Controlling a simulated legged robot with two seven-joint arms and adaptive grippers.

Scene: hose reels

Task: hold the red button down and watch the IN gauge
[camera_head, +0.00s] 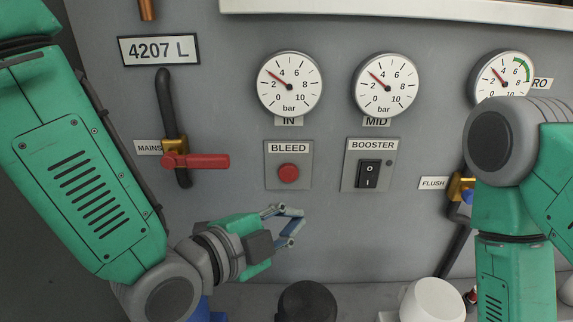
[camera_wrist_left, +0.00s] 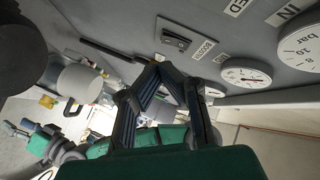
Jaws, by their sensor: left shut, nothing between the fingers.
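The red button (camera_head: 289,173) sits on a grey plate marked BLEED, uncovered, in the head view. The IN gauge (camera_head: 289,84) is above it, its needle between 2 and 4 bar; part of this gauge shows at the right of the left wrist view (camera_wrist_left: 302,48). My left gripper (camera_head: 302,216) is shut and empty, below the button and apart from it in the picture. Its fingers converge in the left wrist view (camera_wrist_left: 153,68), where the button does not show. My right gripper (camera_wrist_left: 12,129) appears small at the left of the wrist view; its jaws are unclear.
The BOOSTER switch (camera_head: 368,174) is right of the button, under the MID gauge (camera_head: 385,85). A red valve lever (camera_head: 205,161) marked MAINS is to the left. A black round object (camera_head: 307,302) and a white one (camera_head: 432,300) stand below. My right arm partly covers the right gauge.

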